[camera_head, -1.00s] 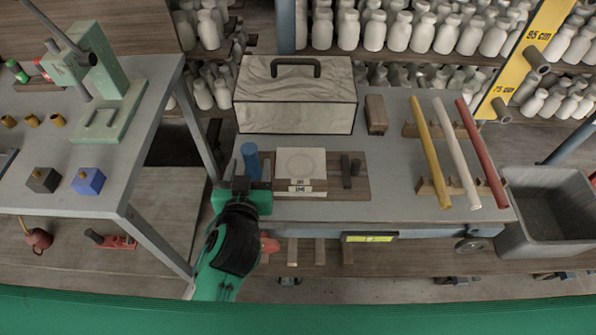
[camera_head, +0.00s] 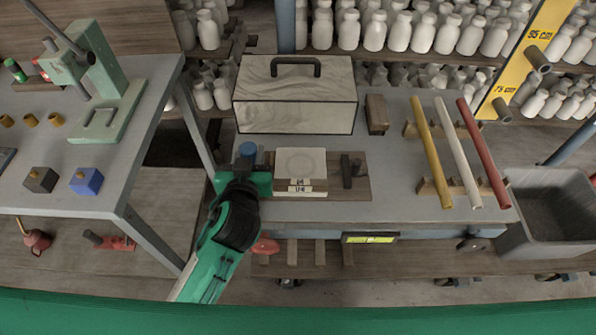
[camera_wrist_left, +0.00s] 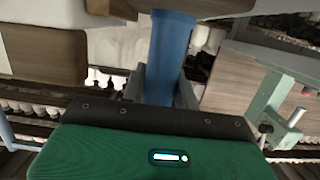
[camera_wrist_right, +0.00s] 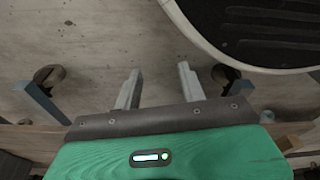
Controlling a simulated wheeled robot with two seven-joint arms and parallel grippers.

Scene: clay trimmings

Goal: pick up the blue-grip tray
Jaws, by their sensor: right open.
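The blue grip (camera_head: 248,149) is an upright blue cylinder at the left of a brown wooden board (camera_head: 359,190) on the grey worktop. A pale square slab (camera_head: 300,163) with small labels lies on the board; whether the grip joins the board is hidden. My left gripper (camera_head: 245,168) is at the blue grip and covers its lower part. In the left wrist view the blue grip (camera_wrist_left: 168,60) stands between my left fingers, close to both; whether they press on it cannot be told. My right gripper (camera_wrist_right: 158,88) is open and empty, over the floor.
A large pale box (camera_head: 295,110) with a dark handle stands behind the board. Yellow, white and red rods (camera_head: 447,150) rest on wooden supports to the right. A grey bin (camera_head: 552,215) is at far right. A side table (camera_head: 100,205) with a green press is left.

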